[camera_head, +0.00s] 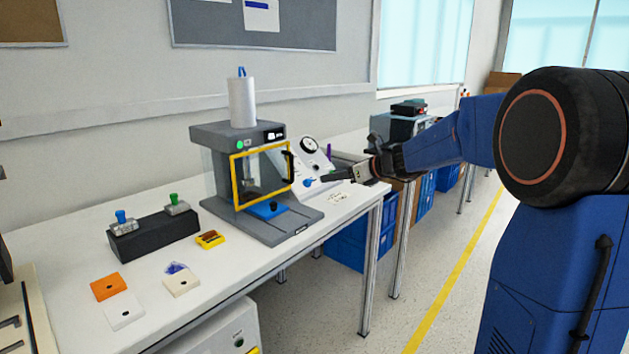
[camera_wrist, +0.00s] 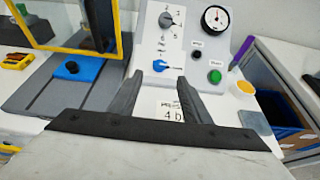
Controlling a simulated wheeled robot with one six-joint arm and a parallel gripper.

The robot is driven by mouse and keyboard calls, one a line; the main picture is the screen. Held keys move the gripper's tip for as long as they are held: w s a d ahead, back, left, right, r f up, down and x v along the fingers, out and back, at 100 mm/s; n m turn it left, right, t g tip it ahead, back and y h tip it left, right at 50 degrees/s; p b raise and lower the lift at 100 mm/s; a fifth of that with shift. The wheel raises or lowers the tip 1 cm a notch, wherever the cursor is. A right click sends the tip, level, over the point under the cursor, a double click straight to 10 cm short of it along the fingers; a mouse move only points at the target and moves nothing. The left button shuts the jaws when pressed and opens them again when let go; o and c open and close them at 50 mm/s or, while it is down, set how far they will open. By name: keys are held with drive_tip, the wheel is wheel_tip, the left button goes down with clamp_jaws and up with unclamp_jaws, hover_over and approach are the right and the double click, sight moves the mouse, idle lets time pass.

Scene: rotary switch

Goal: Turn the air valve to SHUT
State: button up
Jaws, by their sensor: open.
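The slanted light-grey control panel (camera_wrist: 190,45) stands beside the press, and it also shows in the head view (camera_head: 318,160). Low on its left side is a small blue handle (camera_wrist: 160,65), which looks like the air valve; its labels are too small to read. The blue handle also shows in the head view (camera_head: 309,183). My gripper (camera_wrist: 160,77) is open and empty, its two fingertips spread just below the blue handle in the wrist view. In the head view my gripper (camera_head: 328,178) is just right of the handle. I cannot tell whether it touches.
Above the handle is a grey rotary knob (camera_wrist: 168,20). To the right are a black button (camera_wrist: 196,56), a green button (camera_wrist: 214,76) and a gauge (camera_wrist: 215,18). The press (camera_head: 250,165) with its yellow-framed guard stands left. A label card (camera_wrist: 171,109) lies below the panel.

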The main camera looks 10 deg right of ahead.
sight(310, 180)
drive_tip(key=x, duration=0.9)
drive_tip(key=shift+w+a, duration=0.15)
drive_tip(key=shift+a, duration=0.05)
drive_tip(key=shift+c, duration=0.4)
drive_tip(key=c, duration=1)
